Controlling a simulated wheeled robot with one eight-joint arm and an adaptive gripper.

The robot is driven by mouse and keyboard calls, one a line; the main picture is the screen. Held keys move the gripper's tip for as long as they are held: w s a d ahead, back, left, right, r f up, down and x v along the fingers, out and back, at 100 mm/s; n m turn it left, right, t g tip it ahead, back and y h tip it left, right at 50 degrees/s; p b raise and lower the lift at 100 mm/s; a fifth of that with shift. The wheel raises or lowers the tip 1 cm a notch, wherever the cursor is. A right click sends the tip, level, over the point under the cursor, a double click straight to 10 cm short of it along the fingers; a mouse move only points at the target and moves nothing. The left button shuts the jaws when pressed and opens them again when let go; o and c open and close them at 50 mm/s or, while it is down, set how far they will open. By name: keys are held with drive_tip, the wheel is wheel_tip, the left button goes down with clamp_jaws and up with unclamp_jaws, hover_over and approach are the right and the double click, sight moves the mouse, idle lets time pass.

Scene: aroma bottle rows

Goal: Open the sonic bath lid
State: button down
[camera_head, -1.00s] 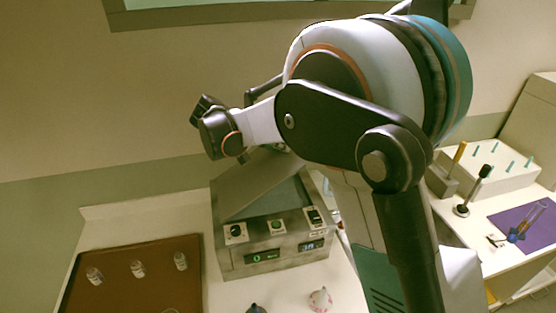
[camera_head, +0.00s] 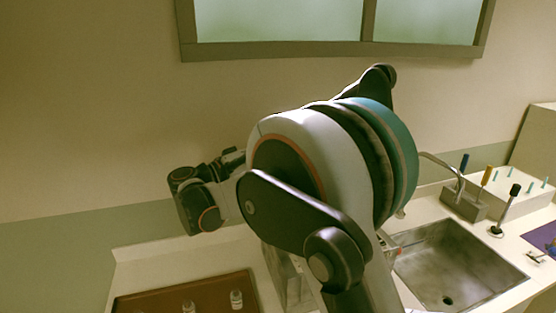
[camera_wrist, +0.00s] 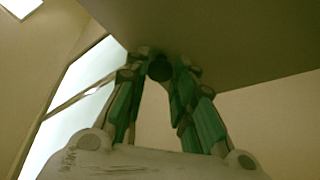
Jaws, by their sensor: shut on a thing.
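In the wrist view the green-padded fingers of my gripper (camera_wrist: 160,72) are closed together on a small dark round knob (camera_wrist: 160,66). The knob sits at the edge of a broad flat grey-brown panel, which looks like the sonic bath lid (camera_wrist: 225,35). The lid fills the upper right of that view, slanted, with my gripper below it. In the head view my arm covers most of the sonic bath (camera_head: 292,285); only a strip of its grey body shows. My gripper's fingers and the lid are hidden there, so I cannot tell the lid's angle.
A brown tray (camera_head: 150,303) with small clear vials (camera_head: 237,299) lies left of the bath. A metal sink (camera_head: 455,262) with a faucet is at the right. Tool holders and a white rack (camera_head: 500,182) stand beyond it. The wall is behind.

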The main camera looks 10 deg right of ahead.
drive_tip(key=shift+s+a+h+b, duration=0.2)
drive_tip(key=shift+a+h+b, duration=0.15)
drive_tip(key=shift+a, duration=0.7)
drive_tip(key=c, duration=1.3)
unclamp_jaws()
drive_tip(key=shift+f, duration=0.1)
drive_tip(key=v, duration=1.2)
drive_tip(key=shift+s+d+f, duration=0.1)
